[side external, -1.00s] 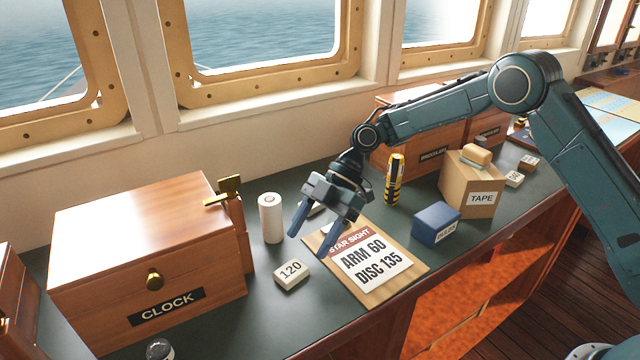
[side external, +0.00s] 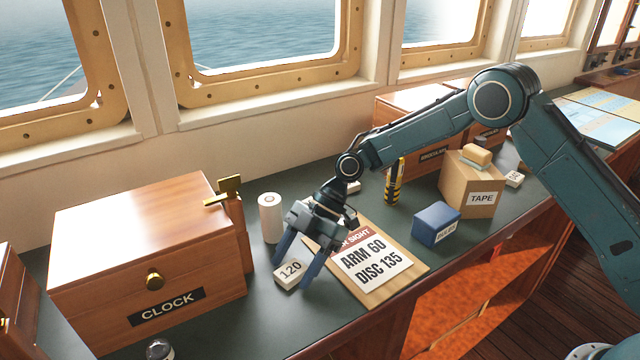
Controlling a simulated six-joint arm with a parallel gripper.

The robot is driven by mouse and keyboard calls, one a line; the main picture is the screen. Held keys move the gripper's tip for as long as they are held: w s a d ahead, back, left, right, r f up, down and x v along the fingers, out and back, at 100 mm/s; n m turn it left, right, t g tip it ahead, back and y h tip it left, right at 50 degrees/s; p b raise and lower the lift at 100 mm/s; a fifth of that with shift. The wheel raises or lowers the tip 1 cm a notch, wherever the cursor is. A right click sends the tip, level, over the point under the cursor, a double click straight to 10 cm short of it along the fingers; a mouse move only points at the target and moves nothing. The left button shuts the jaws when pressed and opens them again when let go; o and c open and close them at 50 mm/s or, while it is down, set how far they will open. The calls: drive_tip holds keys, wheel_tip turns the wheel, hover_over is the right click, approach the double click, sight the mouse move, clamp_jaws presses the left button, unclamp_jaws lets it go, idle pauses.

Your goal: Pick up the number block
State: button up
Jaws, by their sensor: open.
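The number block (side external: 290,272) is a small pale block marked 120, lying on the dark green desk top left of the clipboard. My gripper (side external: 292,272) is open and low, pointing down over the block. One finger shows at the block's left side and the other at its right side. I cannot tell whether either finger touches it.
A clipboard (side external: 385,285) reading ARM 60 DISC 135 lies right of the block. A white cylinder (side external: 270,218) stands behind, and the wooden CLOCK box (side external: 150,260) is at left. A blue box (side external: 436,222), a TAPE carton (side external: 470,188) and a yellow-black cylinder (side external: 395,185) are at right. Desk in front of the block is clear.

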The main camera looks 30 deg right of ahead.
sight(295, 267)
drive_tip(key=shift+c, duration=0.4)
drive_tip(key=c, duration=1)
drive_tip(key=shift+r, duration=0.1)
wheel_tip(295, 267, up, 20)
drive_tip(key=shift+f, duration=0.1)
idle(0.6)
